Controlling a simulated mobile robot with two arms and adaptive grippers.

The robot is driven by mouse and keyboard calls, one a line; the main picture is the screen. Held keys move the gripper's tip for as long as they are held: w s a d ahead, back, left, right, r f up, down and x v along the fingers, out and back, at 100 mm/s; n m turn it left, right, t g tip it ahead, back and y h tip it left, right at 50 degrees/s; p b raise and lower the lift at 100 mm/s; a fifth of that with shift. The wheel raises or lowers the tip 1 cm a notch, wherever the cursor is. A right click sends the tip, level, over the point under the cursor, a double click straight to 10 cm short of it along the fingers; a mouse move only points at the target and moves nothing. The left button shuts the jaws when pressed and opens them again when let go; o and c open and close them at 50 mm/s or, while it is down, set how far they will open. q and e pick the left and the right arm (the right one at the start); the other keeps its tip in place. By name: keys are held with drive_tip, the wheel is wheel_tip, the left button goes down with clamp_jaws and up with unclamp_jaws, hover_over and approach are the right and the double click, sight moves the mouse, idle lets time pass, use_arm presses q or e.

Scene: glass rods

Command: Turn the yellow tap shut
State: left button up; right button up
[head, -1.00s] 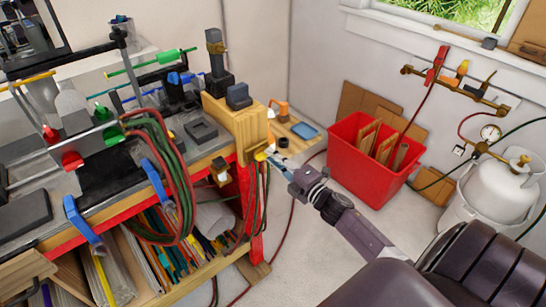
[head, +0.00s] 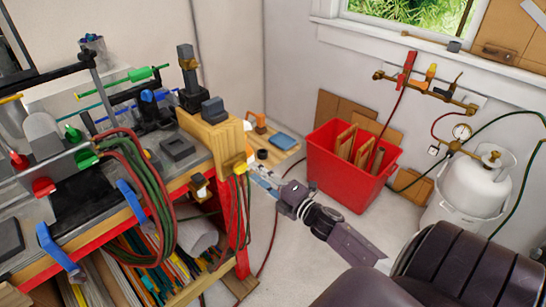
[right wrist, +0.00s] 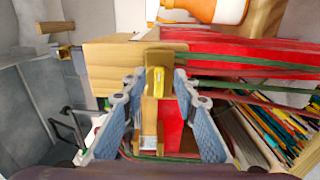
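A yellow tap (head: 240,168) sits at the right end of the workbench, beside a wooden block. In the right wrist view its yellow handle (right wrist: 155,80) stands upright between the two fingers of my right gripper (right wrist: 158,90). The fingers are open, one on each side of the handle, with a visible gap on both sides. In the head view my right gripper (head: 262,180) reaches in from the lower right, its tips close to the tap. My left gripper is not in view.
Red and green hoses (head: 160,190) hang from the bench near the tap. A red bin (head: 345,185) stands on the floor to the right. A wall manifold (head: 425,88) with red, orange and black handles and a white gas cylinder (head: 475,185) are farther right.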

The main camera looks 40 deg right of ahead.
drive_tip(key=s, duration=0.9)
drive_tip(key=shift+s+d, duration=0.15)
drive_tip(key=shift+d, duration=0.2)
drive_tip(key=s+a+f+m+g+h, duration=0.1)
drive_tip(key=s+f+m+g, duration=0.2)
drive_tip(key=f, duration=0.8)
drive_tip(key=s+a+f+m+g+h+b, duration=0.15)
drive_tip(key=s+f+m, duration=0.25)
drive_tip(key=f, duration=0.7)
drive_tip(key=s+f+m+g, duration=0.3)
drive_tip(key=s+f, duration=0.1)
drive_tip(key=f, duration=0.7)
drive_tip(key=s+a+f+m+g, duration=0.2)
drive_tip(key=s+a+f+g, duration=0.1)
drive_tip(key=s+a+f, duration=0.2)
drive_tip(key=s+a+f+m+g+y, duration=0.1)
drive_tip(key=s+a+f+m+g, duration=0.1)
drive_tip(key=s+a+f, duration=0.3)
drive_tip(key=s+a+f+m+g+b, duration=0.1)
drive_tip(key=s+a+f+g, duration=0.3)
drive_tip(key=s+f, duration=0.7)
drive_tip(key=s+m, duration=0.1)
drive_tip(key=s, duration=0.6)
drive_tip(key=shift+s+a+f, duration=0.35)
drive_tip(key=shift+a, duration=0.05)
drive_tip(key=shift+g, duration=0.25)
